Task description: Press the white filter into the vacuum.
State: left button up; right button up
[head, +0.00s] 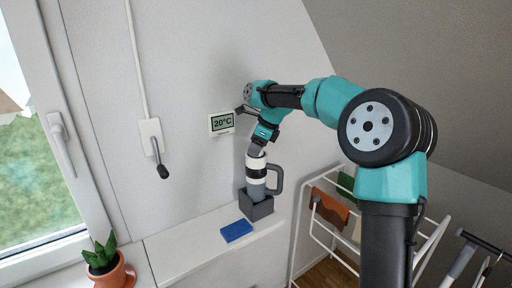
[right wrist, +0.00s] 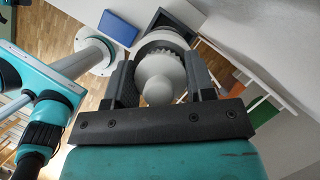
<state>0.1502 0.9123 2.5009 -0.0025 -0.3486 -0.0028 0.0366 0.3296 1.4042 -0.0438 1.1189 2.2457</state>
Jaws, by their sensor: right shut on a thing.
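The white filter (right wrist: 162,78), with a rounded knob and toothed rim, sits between the two dark fingers of my right gripper (right wrist: 160,85). In the head view my right gripper (head: 257,150) points down directly over the vacuum's top, shut on the filter. The filter looks lined up with the vacuum; I cannot tell how deep it sits. My left gripper is not in view.
A blue block (head: 236,231) lies on the ledge (head: 185,248) left of the holder. A thermostat (head: 222,123) is on the wall behind. A potted plant (head: 108,268) stands at the lower left, and a white drying rack (head: 330,228) stands right of the ledge.

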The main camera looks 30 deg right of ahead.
jog(key=shift+f, duration=1.25)
jog(key=o, duration=1)
jog(key=shift+s+r, duration=0.1)
jog(key=v, duration=1.9)
jog(key=shift+a+r, duration=0.25)
jog(key=shift+r, duration=0.15)
jog(key=shift+w, duration=0.25)
